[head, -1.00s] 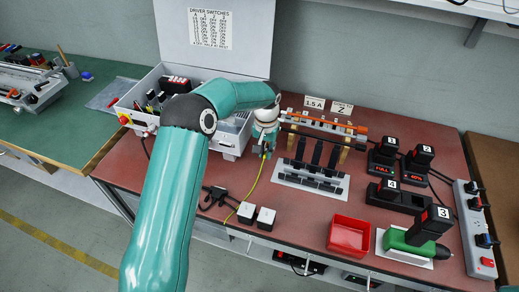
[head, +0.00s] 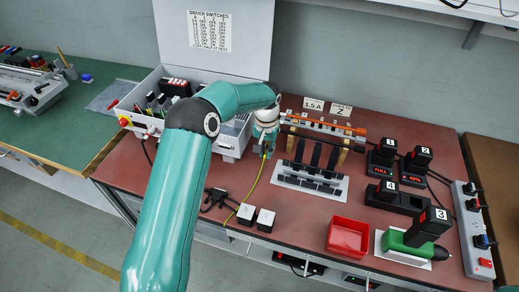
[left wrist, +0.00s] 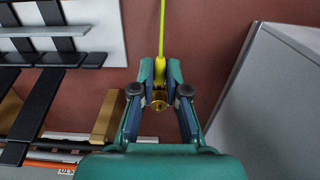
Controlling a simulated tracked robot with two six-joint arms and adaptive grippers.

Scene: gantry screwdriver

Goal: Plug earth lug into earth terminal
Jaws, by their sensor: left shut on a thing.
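My left gripper (head: 265,147) is above the red bench, between the open grey control box and the gantry rail. In the left wrist view its two fingers (left wrist: 158,100) are closed around the earth lug (left wrist: 158,104), a small brass piece with a ring-like end. The lug's yellow cable (left wrist: 162,25) leads away from between the fingertips. In the head view the cable (head: 250,188) hangs down from the gripper and runs along the bench toward the front. I cannot make out the earth terminal in either view. My right gripper is not in view.
The control box (head: 232,148) stands left of the gripper, its wall close by in the left wrist view (left wrist: 265,85). The gantry rail (head: 325,128) and a grey plate with black bars (head: 340,187) are to the right. White blocks, a red tray (head: 348,237) and a green screwdriver (head: 405,240) lie in front.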

